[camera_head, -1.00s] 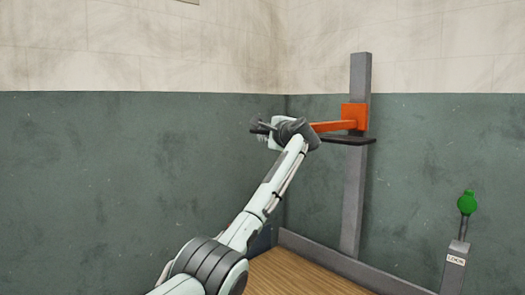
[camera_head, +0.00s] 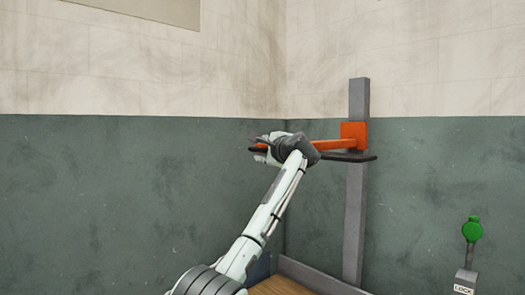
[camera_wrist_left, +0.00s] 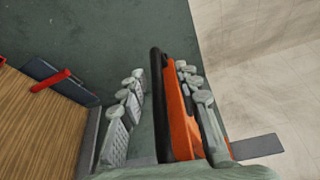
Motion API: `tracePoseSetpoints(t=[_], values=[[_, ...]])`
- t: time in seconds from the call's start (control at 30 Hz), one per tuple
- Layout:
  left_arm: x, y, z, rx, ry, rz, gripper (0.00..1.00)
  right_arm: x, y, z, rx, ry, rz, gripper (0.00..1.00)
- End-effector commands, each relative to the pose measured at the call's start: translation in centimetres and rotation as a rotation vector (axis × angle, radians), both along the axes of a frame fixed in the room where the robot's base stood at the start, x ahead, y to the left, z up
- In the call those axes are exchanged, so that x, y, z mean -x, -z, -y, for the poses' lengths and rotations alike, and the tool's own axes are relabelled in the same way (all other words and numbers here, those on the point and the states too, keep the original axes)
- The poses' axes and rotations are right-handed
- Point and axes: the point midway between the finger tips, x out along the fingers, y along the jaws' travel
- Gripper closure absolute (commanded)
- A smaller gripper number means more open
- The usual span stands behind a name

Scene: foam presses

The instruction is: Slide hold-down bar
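An orange hold-down bar runs left from an orange block (camera_head: 354,135) on an upright grey post (camera_head: 356,215). A black bar (camera_head: 352,157) sits just below the orange one. My left gripper (camera_head: 284,149) is at the bar's left end. In the left wrist view, the orange bar (camera_wrist_left: 184,125) and a black bar (camera_wrist_left: 160,100) lie between the two fingers of my left gripper (camera_wrist_left: 160,105). The fingers are spread, with a gap between the left finger and the black bar. The right finger lies close along the orange bar. My right gripper is not in view.
A lever with a green knob (camera_head: 472,229) stands at the right on a grey base labelled LOCK (camera_head: 465,284). A wooden surface (camera_head: 275,287) lies below. Green and white walls stand behind. A dark part with a red strip (camera_wrist_left: 50,81) shows in the wrist view.

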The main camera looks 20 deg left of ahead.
Motion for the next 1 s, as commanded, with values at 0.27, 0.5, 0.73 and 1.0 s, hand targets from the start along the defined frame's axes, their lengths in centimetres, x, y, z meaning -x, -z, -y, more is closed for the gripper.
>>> tracePoseSetpoints(t=[0.27,0.5,0.73,1.0], values=[[1.0,0.0,0.9,0.0,0.001,0.0,0.68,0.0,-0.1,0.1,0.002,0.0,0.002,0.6],[4.9,-0.3,3.9,0.003,0.004,0.0,0.68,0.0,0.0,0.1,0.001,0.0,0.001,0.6],[8.2,-0.7,6.4,0.0,0.001,0.0,0.68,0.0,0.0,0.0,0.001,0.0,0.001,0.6],[9.5,-0.9,7.3,0.001,0.001,-0.001,0.68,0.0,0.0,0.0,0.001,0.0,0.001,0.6]])
